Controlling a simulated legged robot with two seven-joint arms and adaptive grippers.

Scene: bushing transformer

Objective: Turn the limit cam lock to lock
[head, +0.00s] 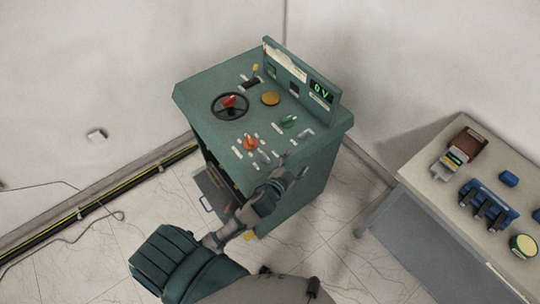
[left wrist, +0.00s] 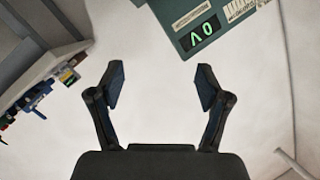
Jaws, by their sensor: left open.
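The green control cabinet (head: 325,160) stands against the wall. Its sloped top carries a black handwheel with a red centre (head: 230,105), a yellow round knob (head: 270,99), a green knob (head: 288,121), an orange-red knob (head: 250,143) and small grey levers. I cannot tell which of these is the limit cam lock. My left gripper (head: 287,176) is at the cabinet's front right edge, close to the grey levers. In the left wrist view the left gripper (left wrist: 160,80) is open, with nothing between its fingers. My right gripper is not in view.
The display panel (head: 321,92) at the cabinet's back reads 0V; it also shows upside down in the left wrist view (left wrist: 198,36). A table (head: 425,178) at right holds blue parts and a brown block. A cable trunk (head: 100,206) runs along the wall's foot.

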